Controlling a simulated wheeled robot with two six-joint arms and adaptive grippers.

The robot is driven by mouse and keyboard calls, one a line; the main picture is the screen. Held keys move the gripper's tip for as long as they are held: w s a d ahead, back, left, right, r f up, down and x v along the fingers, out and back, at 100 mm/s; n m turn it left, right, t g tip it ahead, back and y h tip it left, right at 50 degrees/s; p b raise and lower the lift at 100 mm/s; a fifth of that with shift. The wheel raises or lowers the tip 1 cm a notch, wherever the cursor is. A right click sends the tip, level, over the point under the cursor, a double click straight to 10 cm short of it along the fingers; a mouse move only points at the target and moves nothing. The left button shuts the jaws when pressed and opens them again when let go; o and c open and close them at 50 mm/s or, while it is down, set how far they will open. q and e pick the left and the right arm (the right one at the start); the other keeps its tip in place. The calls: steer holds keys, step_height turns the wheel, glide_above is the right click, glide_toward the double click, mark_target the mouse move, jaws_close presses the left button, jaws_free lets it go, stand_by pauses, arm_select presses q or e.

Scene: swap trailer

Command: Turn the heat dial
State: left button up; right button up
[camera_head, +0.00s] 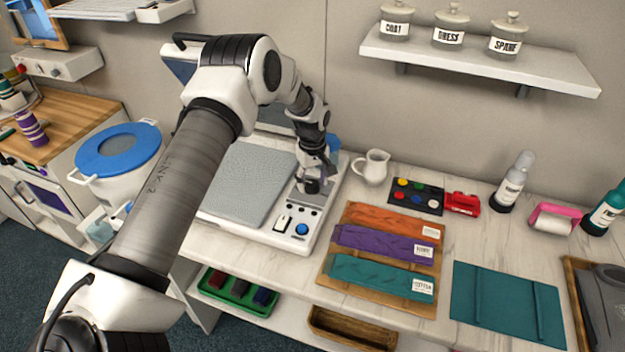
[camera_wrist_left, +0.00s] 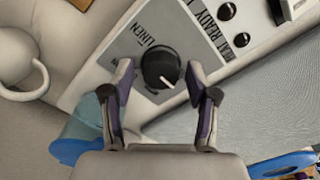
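The heat dial (camera_wrist_left: 161,67) is a round black knob with a white pointer line, on a grey panel lettered "LINEN" in the left wrist view. The panel belongs to a white heat press (camera_head: 311,237) on the counter in the head view. My left gripper (camera_wrist_left: 161,80) is open, with one fingertip on each side of the dial; I cannot tell whether either touches it. In the head view my left gripper (camera_head: 312,186) is over the press's panel and hides most of the dial. My right gripper is not in view.
A white jug (camera_head: 372,167) stands close to the right of the press. Folded cloths in orange, purple and teal lie on a wooden board (camera_head: 329,268) in front. A blue-lidded bucket (camera_head: 117,150) stands left. A shelf (camera_head: 480,62) with jars hangs above.

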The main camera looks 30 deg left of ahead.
arm_select(q)
steer(key=shift+s, duration=0.1)
steer(key=c, duration=0.7)
steer(key=shift+m, duration=0.3)
steer(key=m+b, duration=0.1)
steer(key=m, duration=0.4)
steer(key=m+b, duration=0.1)
steer(key=m, duration=0.5)
steer(key=o, duration=1.2)
